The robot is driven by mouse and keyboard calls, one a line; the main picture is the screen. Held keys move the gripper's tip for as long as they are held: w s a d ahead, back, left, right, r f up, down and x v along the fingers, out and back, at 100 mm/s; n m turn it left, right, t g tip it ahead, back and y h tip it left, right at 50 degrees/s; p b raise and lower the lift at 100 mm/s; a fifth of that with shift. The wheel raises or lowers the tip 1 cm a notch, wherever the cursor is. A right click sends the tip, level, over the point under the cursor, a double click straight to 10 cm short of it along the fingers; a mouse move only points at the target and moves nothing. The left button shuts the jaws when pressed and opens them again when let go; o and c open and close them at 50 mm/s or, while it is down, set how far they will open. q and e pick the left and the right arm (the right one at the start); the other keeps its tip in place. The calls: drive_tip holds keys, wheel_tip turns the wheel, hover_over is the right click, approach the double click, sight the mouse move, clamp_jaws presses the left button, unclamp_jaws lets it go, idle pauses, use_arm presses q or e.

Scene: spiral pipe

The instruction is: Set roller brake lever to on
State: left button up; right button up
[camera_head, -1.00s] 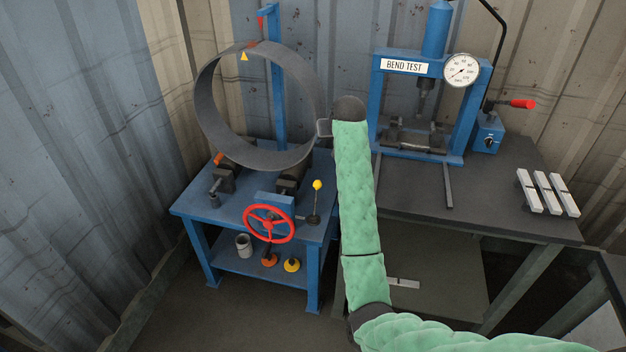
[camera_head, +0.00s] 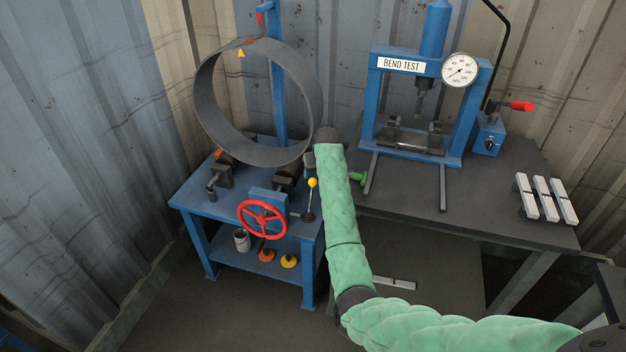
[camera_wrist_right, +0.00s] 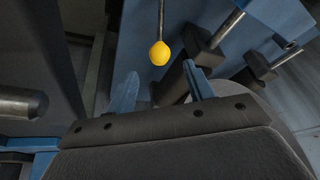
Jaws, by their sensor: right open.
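The lever with a yellow ball knob (camera_head: 312,183) stands on the blue roller stand, right of the red handwheel; I take it for the roller brake lever. Its thin rod rises almost upright from a dark base. My right gripper (camera_head: 309,166) is just above the knob, partly hidden by my green sleeved arm. In the right wrist view the fingers of the right gripper (camera_wrist_right: 160,90) are spread and empty. The yellow knob (camera_wrist_right: 159,53) shows beyond the fingertips, between them and apart from them. My left gripper is not in view.
A large grey pipe ring (camera_head: 205,105) rests on the rollers, close left of my right gripper. The red handwheel (camera_head: 262,219) is left of the lever.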

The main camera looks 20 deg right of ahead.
sight(313, 180)
drive_tip(key=p+x, duration=0.1)
drive_tip(key=x, duration=0.3)
drive_tip(key=shift+w+f, duration=0.1)
drive_tip(key=shift+f, duration=0.25)
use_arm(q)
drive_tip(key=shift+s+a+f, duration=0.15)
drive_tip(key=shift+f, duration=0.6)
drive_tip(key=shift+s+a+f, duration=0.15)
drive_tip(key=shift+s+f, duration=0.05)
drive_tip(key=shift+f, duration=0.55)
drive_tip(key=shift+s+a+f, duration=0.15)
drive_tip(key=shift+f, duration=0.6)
use_arm(e)
drive_tip(key=shift+w+f, duration=0.25)
drive_tip(key=shift+f, duration=0.4)
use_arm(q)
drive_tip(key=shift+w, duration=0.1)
use_arm(e)
clamp_jaws()
